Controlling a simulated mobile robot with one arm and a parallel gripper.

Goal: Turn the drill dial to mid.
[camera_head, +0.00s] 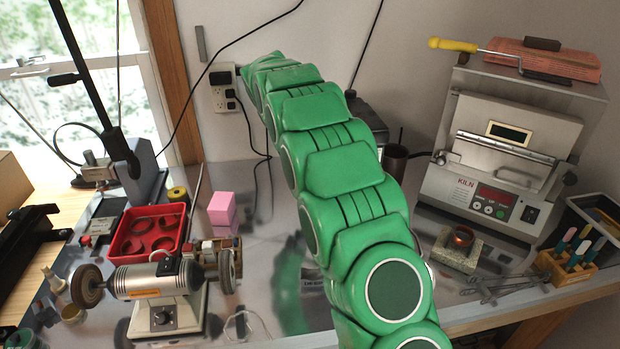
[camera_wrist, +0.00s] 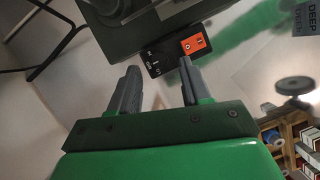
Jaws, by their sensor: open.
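In the wrist view my gripper (camera_wrist: 158,66) is open, with its two grey fingers apart and nothing between them. Just past the fingertips is a black control panel (camera_wrist: 156,56) with small white marks and an orange plate (camera_wrist: 195,44), on the edge of a dark machine (camera_wrist: 100,12). This may be the drill; I cannot make out a dial on it for certain. In the head view my green arm reaches up and away toward the back wall, and my gripper is hidden. A dark machine (camera_head: 368,118) shows partly behind my arm there.
A bench polisher (camera_head: 160,285) with a front knob stands at the left, near a red tray (camera_head: 148,232) and pink block (camera_head: 222,208). A kiln (camera_head: 500,155), a tool holder (camera_head: 568,262) and a dark cup (camera_head: 395,162) are at the right. A wall outlet (camera_head: 222,90) has cables.

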